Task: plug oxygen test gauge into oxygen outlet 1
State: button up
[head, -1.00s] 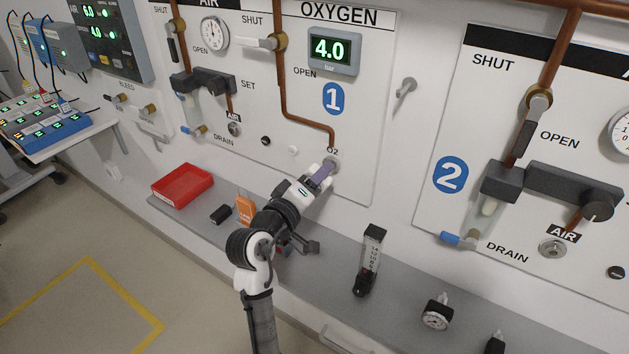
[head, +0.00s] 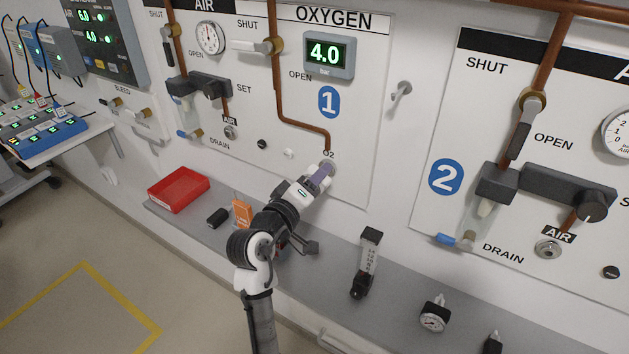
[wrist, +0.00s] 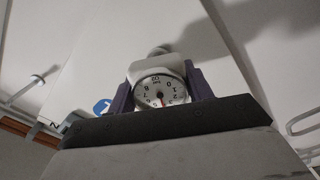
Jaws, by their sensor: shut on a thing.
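The oxygen test gauge (wrist: 160,92) has a round white dial with a red needle. It sits between the two purple fingers of my gripper (wrist: 160,80) in the wrist view. A round fitting (wrist: 159,50) shows just beyond the gauge at the wall. In the head view my gripper (head: 321,174) is at oxygen outlet 1 (head: 331,165), below the O2 label on panel 1. The gripper hides the gauge there. The gauge's stem is hidden behind its body, so I cannot tell whether it is seated in the outlet.
A grey shelf (head: 400,290) runs below the panels. It bears a red tray (head: 180,190), an orange card (head: 242,214), a flowmeter (head: 368,263) and another gauge (head: 433,316). The oxygen display (head: 325,54) reads 4.0. A hook (head: 400,91) sticks out right of panel 1.

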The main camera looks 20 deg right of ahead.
jog(key=o, duration=1.4)
